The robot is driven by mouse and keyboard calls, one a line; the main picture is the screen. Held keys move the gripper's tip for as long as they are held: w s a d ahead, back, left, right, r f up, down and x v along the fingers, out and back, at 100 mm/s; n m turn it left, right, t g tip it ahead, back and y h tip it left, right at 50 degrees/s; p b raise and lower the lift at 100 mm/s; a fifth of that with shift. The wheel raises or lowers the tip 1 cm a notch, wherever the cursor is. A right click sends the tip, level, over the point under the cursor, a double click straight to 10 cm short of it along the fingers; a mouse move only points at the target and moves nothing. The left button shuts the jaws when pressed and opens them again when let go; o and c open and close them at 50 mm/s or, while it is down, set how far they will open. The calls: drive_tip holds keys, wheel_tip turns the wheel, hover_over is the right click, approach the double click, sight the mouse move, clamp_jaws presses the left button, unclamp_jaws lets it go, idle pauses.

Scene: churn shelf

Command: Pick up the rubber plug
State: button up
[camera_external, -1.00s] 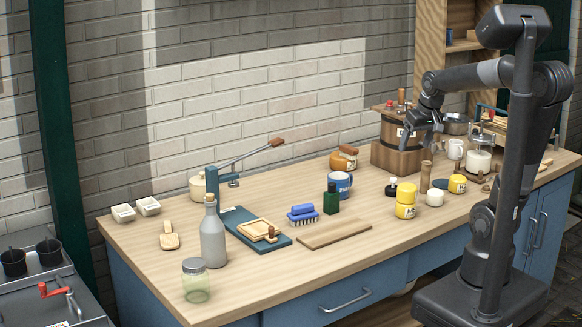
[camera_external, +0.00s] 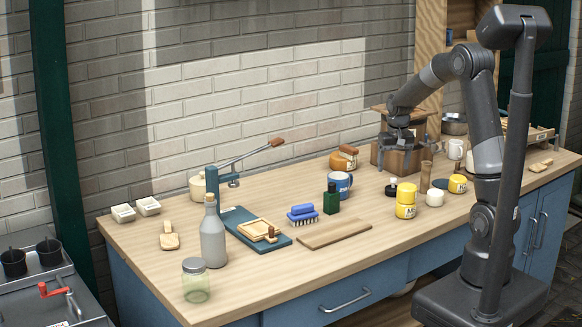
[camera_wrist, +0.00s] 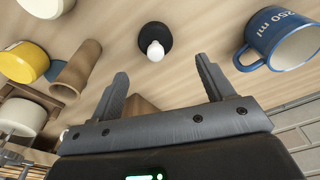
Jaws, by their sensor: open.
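A black round piece with a white knob, which looks like the rubber plug (camera_external: 391,190), stands on the wooden worktop. It also shows in the wrist view (camera_wrist: 153,45), upper middle, just beyond the fingertips and roughly between them. Nothing touches it. My gripper (camera_wrist: 162,72) is open and empty, its two dark fingers spread wide. In the external view my gripper (camera_external: 404,150) is in front of the wooden churn (camera_external: 404,162), up and behind the plug, and hides much of the churn.
A blue mug (camera_external: 340,185) stands left of the plug and shows at right in the wrist view (camera_wrist: 278,42). Bare worktop surrounds the plug.

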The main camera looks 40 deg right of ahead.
sight(393, 185)
drive_tip(key=f, duration=0.8)
drive_tip(key=shift+w+d+f, duration=0.25)
drive_tip(key=shift+d+f, duration=0.05)
drive_tip(key=shift+d, duration=0.05)
drive_tip(key=shift+c, duration=0.4)
drive_tip(key=c, duration=1)
drive_tip(key=shift+o, duration=0.2)
drive_tip(key=shift+r, duration=0.1)
